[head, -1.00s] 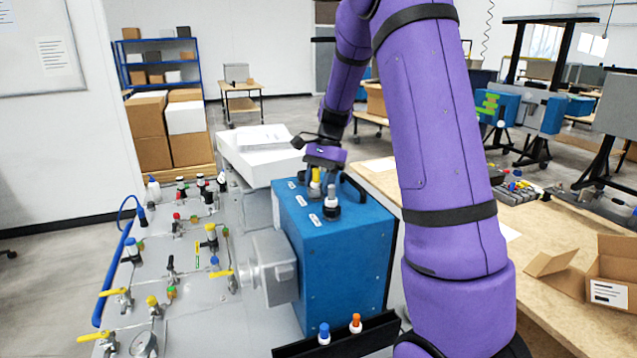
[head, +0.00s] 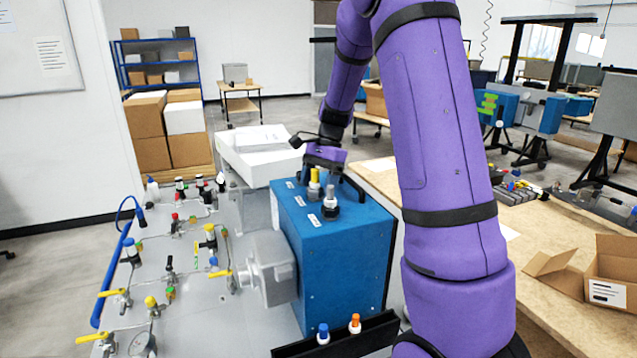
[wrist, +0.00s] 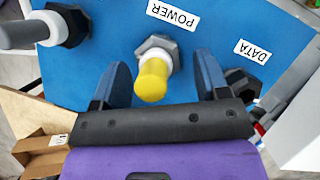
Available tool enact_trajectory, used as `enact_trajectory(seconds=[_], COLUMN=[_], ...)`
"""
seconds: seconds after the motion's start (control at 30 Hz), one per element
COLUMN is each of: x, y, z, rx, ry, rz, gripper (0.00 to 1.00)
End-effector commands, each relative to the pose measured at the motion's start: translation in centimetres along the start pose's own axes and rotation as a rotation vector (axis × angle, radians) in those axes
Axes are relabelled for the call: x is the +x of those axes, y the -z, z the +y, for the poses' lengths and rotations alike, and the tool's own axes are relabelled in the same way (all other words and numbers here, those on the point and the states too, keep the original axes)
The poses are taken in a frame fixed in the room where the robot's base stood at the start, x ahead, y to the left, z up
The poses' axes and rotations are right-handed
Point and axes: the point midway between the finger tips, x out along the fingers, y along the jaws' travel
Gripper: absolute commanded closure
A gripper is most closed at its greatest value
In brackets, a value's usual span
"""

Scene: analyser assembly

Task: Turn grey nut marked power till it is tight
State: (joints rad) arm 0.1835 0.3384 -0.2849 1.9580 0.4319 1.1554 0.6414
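The grey hex nut (wrist: 173,52) sits on the blue box (head: 345,245) beside the POWER label (wrist: 173,14). A white ring and a yellow plug (wrist: 152,80) stand up through the nut. My gripper (wrist: 162,66) is open. Its two blue fingers are on either side of the yellow plug, with visible gaps and apart from the nut. In the head view my gripper (head: 325,158) is over the back of the box top, behind the yellow plug (head: 314,182); the nut there is hard to make out.
A grey plug in a dark nut (head: 330,205) stands close by on the box top. A dark nut (wrist: 242,84) by the DATA label is near my right finger. A panel with valves (head: 185,270) lies left; a black rail (head: 335,338) holds blue and orange plugs.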

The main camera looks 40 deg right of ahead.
Motion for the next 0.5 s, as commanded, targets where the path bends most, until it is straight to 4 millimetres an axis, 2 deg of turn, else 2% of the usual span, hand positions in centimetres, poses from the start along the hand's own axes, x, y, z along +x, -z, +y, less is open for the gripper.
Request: enact_trajectory(seconds=[0.17, 0.27, 0.5], x=[-0.1, -0.8, -4.9], y=[0.0, 0.0, 0.1], z=[0.0, 0.0, 0.0], rx=[0.0, 0.0, 0.0], ry=[-0.001, 0.0, 0.002], rz=[0.0, 0.0, 0.002], gripper=[0.32, 0.32, 0.32])
